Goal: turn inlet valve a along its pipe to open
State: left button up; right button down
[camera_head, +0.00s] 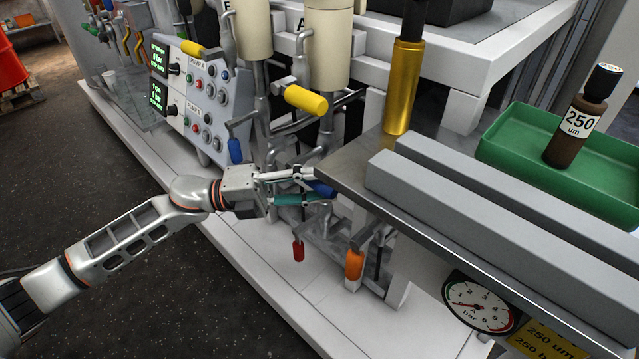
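My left gripper (308,182) reaches in from the left among the pipes below the cream cylinder marked A (328,50). Its fingers are at a blue handle (322,189), which is partly hidden by them and by the metal table edge. A teal bar-shaped part (298,200) lies just below the fingers. I cannot tell whether the fingers are closed on the blue handle or only beside it. No label for inlet valve a is readable, so I cannot be sure which handle it is. My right gripper is not in view.
Other handles are near: blue (235,150), yellow (306,99), red (298,251) and orange (355,264). A metal table (345,170) with grey bars (480,205) and a green tray (500,135) stands close on the right.

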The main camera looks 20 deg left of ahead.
pick_arm(q)
grip_shut()
